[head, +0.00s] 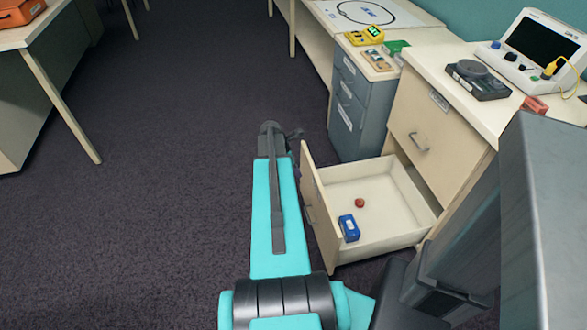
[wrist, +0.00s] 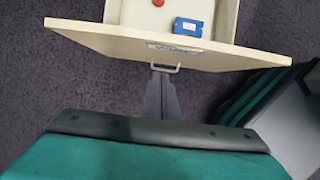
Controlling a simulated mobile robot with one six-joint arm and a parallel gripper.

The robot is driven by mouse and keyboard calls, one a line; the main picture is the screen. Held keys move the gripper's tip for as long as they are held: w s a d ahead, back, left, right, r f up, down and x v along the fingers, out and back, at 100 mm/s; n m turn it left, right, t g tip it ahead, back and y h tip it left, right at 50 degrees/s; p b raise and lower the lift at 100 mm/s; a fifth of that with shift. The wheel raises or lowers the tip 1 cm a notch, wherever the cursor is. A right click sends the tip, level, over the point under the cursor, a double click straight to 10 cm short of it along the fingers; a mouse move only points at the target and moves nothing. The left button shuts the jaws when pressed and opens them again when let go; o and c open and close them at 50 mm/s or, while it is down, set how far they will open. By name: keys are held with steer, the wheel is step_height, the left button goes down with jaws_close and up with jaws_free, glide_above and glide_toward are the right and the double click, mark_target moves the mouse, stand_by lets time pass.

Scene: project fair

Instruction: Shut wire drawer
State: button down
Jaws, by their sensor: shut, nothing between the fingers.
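The open drawer (head: 375,200) is pulled far out of the beige cabinet under the right-hand bench. Its front panel (wrist: 110,40) crosses the wrist view, with a handle (wrist: 165,68) and a label too small to read. A red round item (head: 360,203) and a blue box (head: 348,228) lie inside; both also show in the wrist view. My gripper (wrist: 158,76) is shut and empty, its tips close to the handle on the outer side of the front. I cannot tell whether they touch. In the head view my arm mostly hides the gripper.
A closed drawer (head: 430,125) sits above the open one. A grey drawer unit (head: 352,120) stands just behind. The bench top holds a black device (head: 478,80) and a white instrument (head: 535,55). Dark carpet (head: 140,230) is clear at left, up to another table (head: 45,70).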

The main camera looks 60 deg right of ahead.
steer(key=s+d+f, duration=0.3)
steer(key=s+f, duration=0.1)
steer(key=shift+s+d+f, duration=0.15)
steer(key=shift+s+d, duration=0.1)
steer(key=shift+d, duration=0.05)
stand_by(0.6)
